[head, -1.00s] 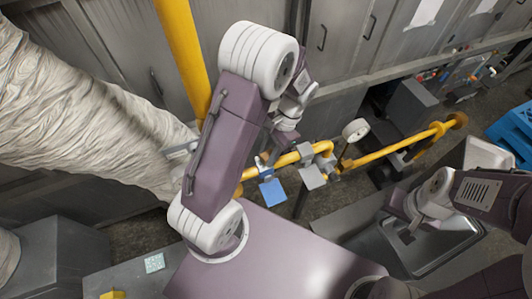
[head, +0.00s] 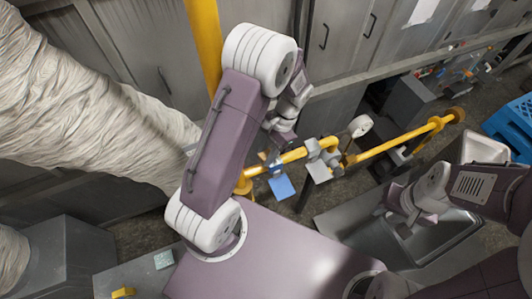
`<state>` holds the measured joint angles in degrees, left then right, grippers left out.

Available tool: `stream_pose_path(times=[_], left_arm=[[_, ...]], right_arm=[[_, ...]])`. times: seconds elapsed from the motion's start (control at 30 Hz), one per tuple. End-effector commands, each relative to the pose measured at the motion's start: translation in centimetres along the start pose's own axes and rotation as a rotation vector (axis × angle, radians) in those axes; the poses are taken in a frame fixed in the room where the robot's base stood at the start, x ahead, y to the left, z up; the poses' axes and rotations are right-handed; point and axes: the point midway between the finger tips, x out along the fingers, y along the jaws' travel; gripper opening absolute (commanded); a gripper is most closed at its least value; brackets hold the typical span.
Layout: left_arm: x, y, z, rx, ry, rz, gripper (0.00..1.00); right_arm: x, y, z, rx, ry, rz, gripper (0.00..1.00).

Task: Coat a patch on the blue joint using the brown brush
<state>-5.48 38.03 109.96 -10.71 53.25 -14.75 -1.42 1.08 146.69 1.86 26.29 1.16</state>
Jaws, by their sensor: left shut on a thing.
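A yellow pipe (head: 388,143) runs across the middle with grey clamp-like fittings. A flat blue piece (head: 281,187) hangs under its left part and looks like the blue joint. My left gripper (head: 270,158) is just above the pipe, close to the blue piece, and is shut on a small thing. That thing is mostly hidden by the wrist; a brownish bit shows, and I cannot make out a whole brush. Whether it touches the joint, or any coating is there, cannot be told. My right gripper (head: 392,219) is over a grey basin at the right, its fingers apart and empty.
A round white gauge (head: 360,126) stands up from the pipe. The grey basin (head: 440,238) is at the right, with a blue crate (head: 512,125) behind it. A thick wrapped duct (head: 75,110) fills the left. A yellow item (head: 123,292) and a pale square (head: 164,260) lie at lower left.

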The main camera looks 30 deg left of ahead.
Motion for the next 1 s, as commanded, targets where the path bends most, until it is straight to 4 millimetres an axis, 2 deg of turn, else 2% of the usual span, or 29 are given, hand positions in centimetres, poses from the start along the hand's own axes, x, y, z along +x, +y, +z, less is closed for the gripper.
stream_pose_path(times=[0.1, 0.17, 0.7, 0.83, 1.0], left_arm=[[-0.9, 0.0, 0.3, 0.000, -0.001, 0.000, 0.00], [-2.5, -0.1, 0.9, -0.001, 0.004, -0.001, 0.00], [-6.8, 0.0, 2.6, -0.002, 0.000, 0.001, 0.00], [-7.6, 0.0, 2.8, -0.002, 0.000, 0.001, 0.00], [-7.6, 0.0, 2.8, -0.003, 0.000, 0.001, 0.00]], right_arm=[[-1.3, 0.0, -0.1, 0.000, 0.000, 0.000, 0.36], [-1.8, 0.0, -0.2, 0.000, 0.000, 0.000, 0.36], [-6.4, -0.1, -0.7, 0.000, 0.000, 0.000, 0.36], [-7.2, -0.1, -0.7, 0.000, 0.000, 0.000, 0.36], [-7.2, -0.1, -0.7, 0.000, 0.000, 0.000, 0.36]])
